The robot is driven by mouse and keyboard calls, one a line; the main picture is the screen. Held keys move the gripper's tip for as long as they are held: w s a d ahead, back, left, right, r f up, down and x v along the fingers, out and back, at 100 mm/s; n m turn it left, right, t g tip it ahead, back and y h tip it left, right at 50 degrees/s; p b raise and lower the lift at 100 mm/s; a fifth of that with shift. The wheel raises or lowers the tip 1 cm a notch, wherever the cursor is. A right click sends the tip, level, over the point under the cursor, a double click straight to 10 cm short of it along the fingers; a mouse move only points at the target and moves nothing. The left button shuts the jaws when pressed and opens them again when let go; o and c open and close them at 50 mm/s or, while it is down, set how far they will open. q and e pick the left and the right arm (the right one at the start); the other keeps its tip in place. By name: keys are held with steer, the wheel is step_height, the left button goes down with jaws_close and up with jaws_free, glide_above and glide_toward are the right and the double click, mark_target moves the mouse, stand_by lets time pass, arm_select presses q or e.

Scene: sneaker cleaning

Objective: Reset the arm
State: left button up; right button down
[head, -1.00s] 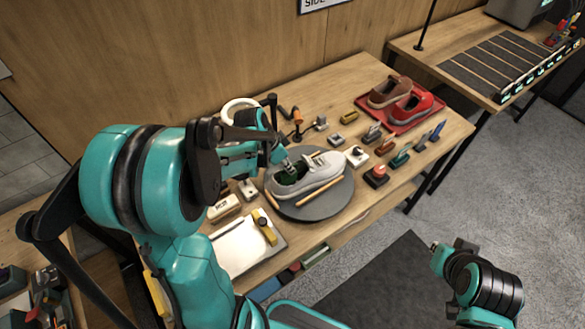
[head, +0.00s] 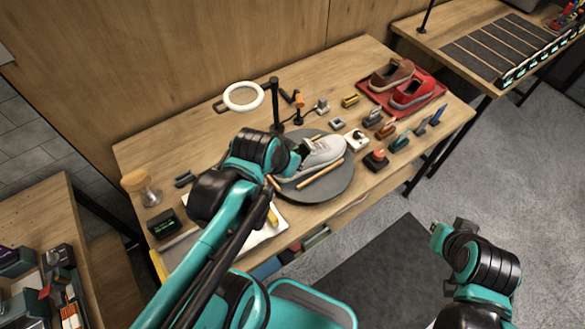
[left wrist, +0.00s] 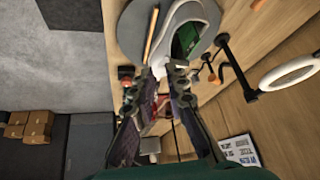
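My left gripper (head: 298,152) is above the heel end of a grey-white sneaker (head: 322,152), partly hidden by its own wrist in the head view.
A ring lamp (head: 243,97) stands behind the turntable. A red tray (head: 437,94) with brown and red shoes is at the back right. Brushes and small tools (head: 400,143) lie right of the turntable. A corked jar (head: 142,188) and a black box (head: 163,224) stand at the left.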

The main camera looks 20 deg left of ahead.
arm_select(q)
steer(key=shift+s+d+n+t, duration=0.25)
steer(key=shift+s+d+n, duration=0.05)
steer(key=shift+s, duration=0.2)
steer(key=shift+s+d+n+t, duration=0.25)
steer(key=shift+s+n, duration=0.05)
steer(key=shift+s, duration=0.15)
step_height(320, 180, down, 9)
steer(key=b, duration=0.9)
